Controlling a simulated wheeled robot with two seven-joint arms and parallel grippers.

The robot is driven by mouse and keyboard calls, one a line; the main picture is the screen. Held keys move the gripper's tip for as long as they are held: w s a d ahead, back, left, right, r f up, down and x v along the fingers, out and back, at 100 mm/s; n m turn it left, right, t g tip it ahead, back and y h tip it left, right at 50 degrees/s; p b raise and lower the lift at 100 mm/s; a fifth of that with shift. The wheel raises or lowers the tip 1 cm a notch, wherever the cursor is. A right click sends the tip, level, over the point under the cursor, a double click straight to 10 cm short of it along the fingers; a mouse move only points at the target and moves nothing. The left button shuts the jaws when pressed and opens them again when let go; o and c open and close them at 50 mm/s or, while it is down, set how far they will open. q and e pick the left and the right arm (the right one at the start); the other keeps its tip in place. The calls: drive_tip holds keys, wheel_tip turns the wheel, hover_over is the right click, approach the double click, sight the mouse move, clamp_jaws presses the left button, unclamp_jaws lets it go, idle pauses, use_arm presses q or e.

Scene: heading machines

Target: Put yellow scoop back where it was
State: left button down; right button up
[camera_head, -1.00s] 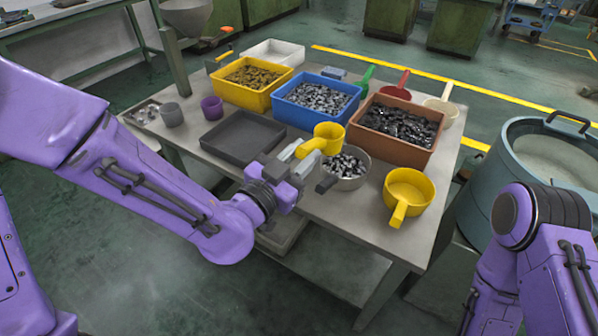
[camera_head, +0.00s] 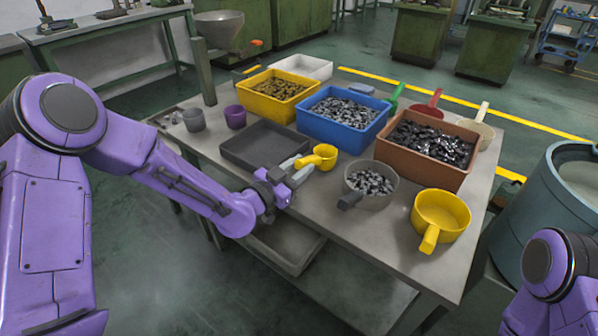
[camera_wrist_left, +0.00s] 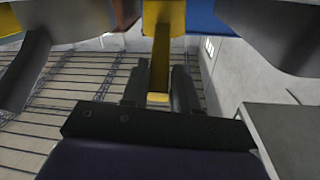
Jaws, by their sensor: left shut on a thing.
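The small yellow scoop (camera_head: 325,156) is held by its handle, between the black tray (camera_head: 230,153) and the grey pan of metal pieces (camera_head: 350,178). My left gripper (camera_head: 297,172) is shut on that handle, at the front side of the table. In the left wrist view the yellow handle (camera_wrist_left: 160,62) runs between the two dark fingers (camera_wrist_left: 160,88). I cannot tell whether the scoop touches the tabletop. A larger yellow scoop (camera_head: 441,212) stands at the table's right front, its handle towards me. My right gripper is out of view.
Yellow (camera_head: 256,97), blue (camera_head: 343,134) and brown (camera_head: 437,176) bins of metal parts stand behind. Grey (camera_head: 193,120) and purple (camera_head: 235,117) cups are at the left. Green, red and cream-handled scoops lie behind the bins. A large drum (camera_head: 520,232) stands right of the table.

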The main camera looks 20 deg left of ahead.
use_arm(q)
drive_tip(key=shift+w+f, duration=0.15)
drive_tip(key=shift+f, duration=0.4)
drive_tip(key=shift+f, duration=0.1)
drive_tip(key=c, duration=0.8)
unclamp_jaws()
drive_tip(key=shift+c, duration=0.2)
